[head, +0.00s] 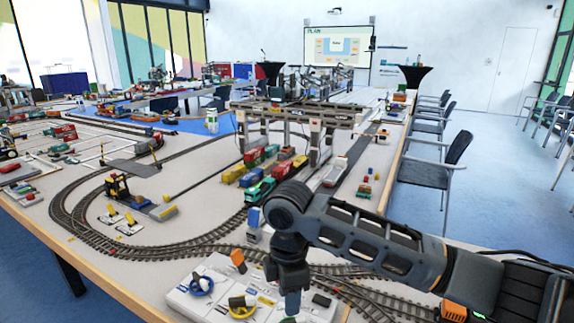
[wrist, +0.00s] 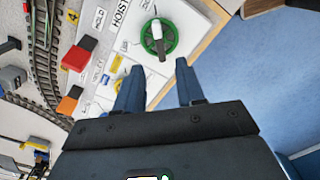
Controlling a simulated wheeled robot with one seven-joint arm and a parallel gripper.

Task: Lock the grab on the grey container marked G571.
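My gripper (wrist: 158,68) is open and empty in the wrist view, its two blue fingers apart. Its fingertips are just short of a green-ringed knob (wrist: 168,45) with a pale lever, on a white control panel (wrist: 192,14) beside the word HOIST. In the head view my gripper (head: 291,299) hangs over the front of this panel (head: 210,312). The gantry crane (head: 335,118) stands behind, over several coloured containers (head: 262,170). The grab and any G571 marking cannot be made out, and I cannot pick out the grey container.
A red lever (wrist: 80,53) and an orange lever (wrist: 70,101) stand left of the fingers. The panel also has a blue-ringed knob (head: 201,286) and a yellow-ringed knob (head: 242,307). Model tracks (head: 85,232) curve across the table. Chairs (head: 438,165) stand right of it.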

